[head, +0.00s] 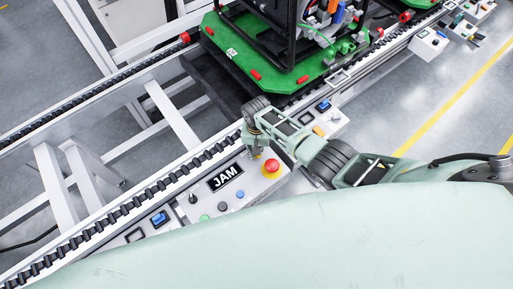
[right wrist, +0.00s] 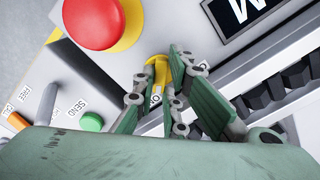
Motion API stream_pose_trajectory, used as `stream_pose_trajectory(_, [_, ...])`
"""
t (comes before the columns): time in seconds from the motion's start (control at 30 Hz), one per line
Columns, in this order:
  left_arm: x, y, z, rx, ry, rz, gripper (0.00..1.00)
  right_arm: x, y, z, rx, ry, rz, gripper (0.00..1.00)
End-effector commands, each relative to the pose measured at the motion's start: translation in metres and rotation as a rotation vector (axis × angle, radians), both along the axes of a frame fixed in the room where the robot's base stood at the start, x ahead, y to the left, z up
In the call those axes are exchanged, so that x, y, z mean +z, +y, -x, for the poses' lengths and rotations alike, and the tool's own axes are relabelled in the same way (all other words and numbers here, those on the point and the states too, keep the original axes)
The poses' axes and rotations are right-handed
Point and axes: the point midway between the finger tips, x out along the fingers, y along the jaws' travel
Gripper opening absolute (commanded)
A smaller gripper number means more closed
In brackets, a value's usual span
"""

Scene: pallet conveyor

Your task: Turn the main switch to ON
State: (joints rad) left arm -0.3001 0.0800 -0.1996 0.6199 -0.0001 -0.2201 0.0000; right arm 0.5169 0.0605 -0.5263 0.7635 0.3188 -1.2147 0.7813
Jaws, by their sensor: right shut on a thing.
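The control box (head: 245,188) carries a JAM sign (head: 225,177) and a red stop button (head: 271,166) on a yellow base. The yellow main switch (right wrist: 157,72) sits beside the red button (right wrist: 92,22) in the right wrist view. My right gripper (head: 254,148) reaches down to the box. Its fingers (right wrist: 160,80) are closed around the switch, hiding much of it. A label partly shows between the fingers, but I cannot tell the switch's position. My left gripper is not in view.
A green pallet (head: 262,72) with a black-framed machine stands on the conveyor behind my right gripper. A black knob (head: 192,198) and small buttons lie left on the box. A green button (right wrist: 92,122) and a grey lever (right wrist: 47,101) are near the gripper.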

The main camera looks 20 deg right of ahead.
Motion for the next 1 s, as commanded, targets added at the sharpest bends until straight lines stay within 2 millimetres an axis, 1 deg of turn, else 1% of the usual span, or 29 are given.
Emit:
stream_pose_trajectory(0.13, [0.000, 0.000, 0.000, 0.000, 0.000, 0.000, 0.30, 0.001, -0.001, -0.001, -0.003, -0.003, 0.000, 0.00])
stream_pose_trajectory(0.17, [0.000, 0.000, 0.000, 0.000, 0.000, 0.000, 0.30, 0.001, -0.001, -0.001, -0.003, -0.003, 0.000, 0.13])
stream_pose_trajectory(0.3, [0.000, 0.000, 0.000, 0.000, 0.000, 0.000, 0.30, 0.001, -0.001, -0.001, -0.002, -0.002, 0.000, 0.26])
stream_pose_trajectory(0.37, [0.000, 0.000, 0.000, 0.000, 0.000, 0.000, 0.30, 0.001, 0.000, -0.001, -0.001, -0.002, 0.000, 0.30])
stream_pose_trajectory(0.77, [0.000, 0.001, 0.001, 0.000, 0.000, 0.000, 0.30, 0.003, 0.001, -0.002, 0.000, -0.004, -0.003, 0.30])
stream_pose_trajectory(0.87, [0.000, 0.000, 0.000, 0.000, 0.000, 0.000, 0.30, 0.008, 0.001, -0.002, 0.000, -0.005, -0.003, 0.30])
stream_pose_trajectory(1.0, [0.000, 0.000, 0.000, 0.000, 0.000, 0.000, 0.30, 0.022, 0.001, -0.002, 0.000, -0.006, -0.003, 0.30])
